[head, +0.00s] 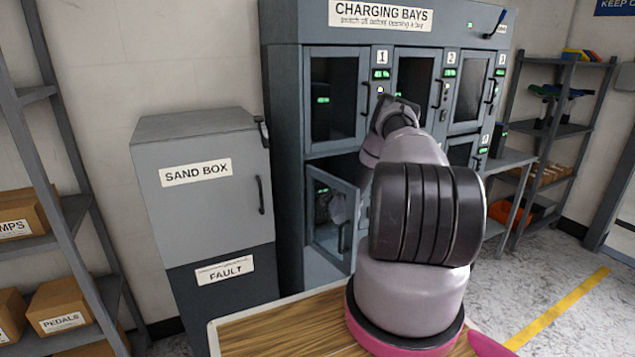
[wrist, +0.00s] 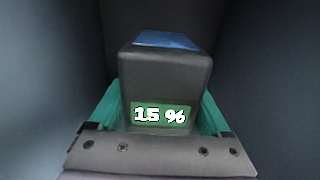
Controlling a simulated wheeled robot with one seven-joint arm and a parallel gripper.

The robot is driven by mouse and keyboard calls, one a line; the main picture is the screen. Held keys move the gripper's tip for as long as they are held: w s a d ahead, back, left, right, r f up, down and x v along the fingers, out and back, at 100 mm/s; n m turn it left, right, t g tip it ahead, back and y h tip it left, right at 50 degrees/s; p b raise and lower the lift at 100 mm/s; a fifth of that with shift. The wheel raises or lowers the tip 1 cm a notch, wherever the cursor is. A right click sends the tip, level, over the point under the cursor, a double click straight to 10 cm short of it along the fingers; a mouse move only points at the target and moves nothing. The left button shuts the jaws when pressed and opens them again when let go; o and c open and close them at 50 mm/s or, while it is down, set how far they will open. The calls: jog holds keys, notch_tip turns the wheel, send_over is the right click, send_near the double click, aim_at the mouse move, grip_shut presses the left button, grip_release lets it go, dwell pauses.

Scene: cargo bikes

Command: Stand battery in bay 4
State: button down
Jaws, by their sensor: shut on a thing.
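The battery (wrist: 165,85) is a dark grey block with a blue top and a display reading 15 %. It stands upright in the wrist view, between the teal fingers of my gripper (wrist: 160,108), which is shut on it. Plain dark walls surround it, so it appears to be inside a bay. In the head view my arm reaches to the lower left of the charging cabinet (head: 283,130), where a glazed door (head: 328,215) stands open. The battery is hidden there, and no number shows for that bay. I cannot tell whether the battery touches the bay floor.
Upper bays labelled 1, 2 and 3 have shut doors. A grey sand box (head: 205,205) stands left of the cabinet. A shelf with boxes (head: 60,305) is at far left. A wooden top (head: 285,328) lies in front. The floor at right is clear around a yellow line (head: 560,308).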

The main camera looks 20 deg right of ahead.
jog(key=shift+w+f, duration=0.1)
jog(key=shift+w, duration=0.1)
grip_release()
jog(key=shift+f, duration=0.15)
jog(key=s, duration=0.7)
jog(key=shift+s+r, duration=0.2)
jog(key=shift+s, duration=0.15)
jog(key=shift+d, duration=0.1)
